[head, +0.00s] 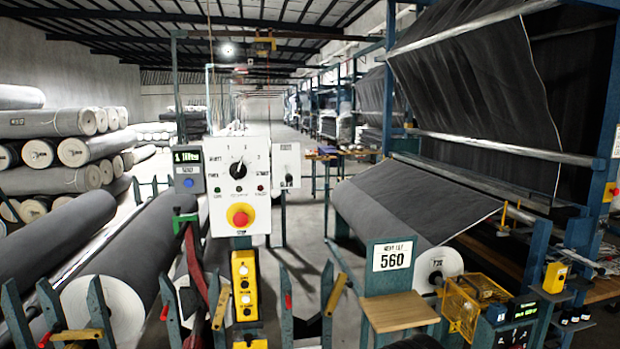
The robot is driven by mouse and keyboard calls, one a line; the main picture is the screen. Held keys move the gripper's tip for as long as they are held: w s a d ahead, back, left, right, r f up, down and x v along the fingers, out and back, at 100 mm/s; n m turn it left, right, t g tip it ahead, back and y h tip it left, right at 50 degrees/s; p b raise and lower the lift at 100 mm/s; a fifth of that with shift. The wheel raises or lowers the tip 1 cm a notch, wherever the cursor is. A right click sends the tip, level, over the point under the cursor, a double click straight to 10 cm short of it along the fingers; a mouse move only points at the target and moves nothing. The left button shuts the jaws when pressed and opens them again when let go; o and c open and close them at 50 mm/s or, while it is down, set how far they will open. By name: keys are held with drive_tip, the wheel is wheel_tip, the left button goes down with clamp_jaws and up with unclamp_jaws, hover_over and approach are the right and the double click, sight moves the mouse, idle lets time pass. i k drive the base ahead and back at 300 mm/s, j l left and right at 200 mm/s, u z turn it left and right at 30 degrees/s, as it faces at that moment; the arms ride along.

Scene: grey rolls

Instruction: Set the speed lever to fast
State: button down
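No part is clearly labelled as the speed lever at this size. A white control panel (222,192) stands upright left of centre. It has a black rotary knob (238,170) with marks around it and a red button on a yellow base (240,215). A small pale box (286,158) to its right carries a dark handle or knob (289,179); its lettering and setting are too small to read. My gripper is not in view. Nothing is seen touching these controls.
A yellow push-button box (245,284) hangs below the panel. Large grey fabric rolls (130,250) lie at left. A machine with draped dark fabric (465,110) and a "560" sign (392,257) stands at right. An open aisle (290,140) runs back through the middle.

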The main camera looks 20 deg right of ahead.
sight(289, 177)
drive_tip(key=i+j+z, duration=0.15)
drive_tip(key=z, duration=0.25)
drive_tip(key=i+j+z, duration=0.1)
drive_tip(key=z, duration=0.3)
drive_tip(key=i+j+z, duration=0.1)
drive_tip(key=j+z, duration=0.5)
drive_tip(key=z, duration=0.15)
